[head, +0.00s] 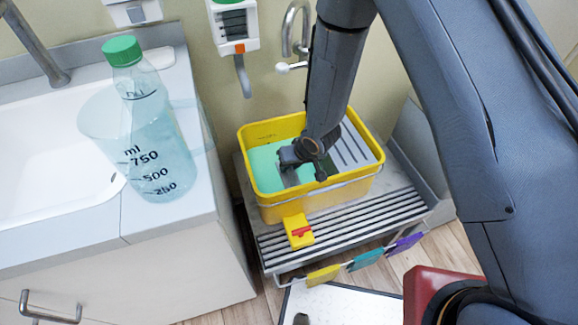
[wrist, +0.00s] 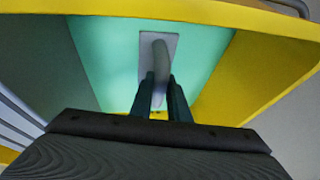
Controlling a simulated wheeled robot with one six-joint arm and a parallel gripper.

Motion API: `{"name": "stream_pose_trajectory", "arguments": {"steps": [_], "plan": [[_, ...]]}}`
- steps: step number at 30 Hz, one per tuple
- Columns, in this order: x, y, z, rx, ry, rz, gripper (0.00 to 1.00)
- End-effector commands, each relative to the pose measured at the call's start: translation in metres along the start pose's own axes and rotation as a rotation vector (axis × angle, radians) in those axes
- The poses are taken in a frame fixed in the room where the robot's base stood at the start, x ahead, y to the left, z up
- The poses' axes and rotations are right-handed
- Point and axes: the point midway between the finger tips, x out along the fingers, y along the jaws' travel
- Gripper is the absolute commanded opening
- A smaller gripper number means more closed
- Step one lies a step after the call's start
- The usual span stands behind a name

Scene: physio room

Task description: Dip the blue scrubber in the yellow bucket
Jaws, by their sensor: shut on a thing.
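The yellow bucket (head: 318,197) stands on a slatted grey step, with blue-green liquid (head: 263,165) in its left part and a grey ribbed panel on its right. My gripper (head: 291,166) reaches down inside the bucket rim. In the wrist view my gripper (wrist: 160,92) is shut on the pale grey handle of the scrubber (wrist: 161,52), whose rectangular back plate lies against the blue-green liquid. The scrubber also shows as a small grey patch below my gripper in the head view (head: 291,179). No blue shows on it; its underside is hidden. I cannot tell how deep it sits.
A measuring bottle with a green cap (head: 155,130) stands on the counter beside a white sink (head: 45,150), left of the bucket. Coloured cloths (head: 365,259) hang from the step's front rail. A dispenser (head: 234,25) is on the wall.

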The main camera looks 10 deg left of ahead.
Motion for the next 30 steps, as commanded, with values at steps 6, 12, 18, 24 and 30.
{"name": "stream_pose_trajectory", "arguments": {"steps": [6, 12, 18, 24, 30], "plan": [[-0.017, -0.004, -0.007, 0.001, 0.002, 0.0, 0.0], [-0.033, -0.008, -0.013, 0.0, 0.001, 0.0, 0.0], [-0.05, -0.011, -0.02, -0.001, 0.001, 0.0, 0.0], [-0.066, -0.015, -0.027, 0.001, 0.001, 0.0, 0.0], [-0.082, -0.018, -0.034, 0.0, 0.001, 0.0, 0.0]]}}
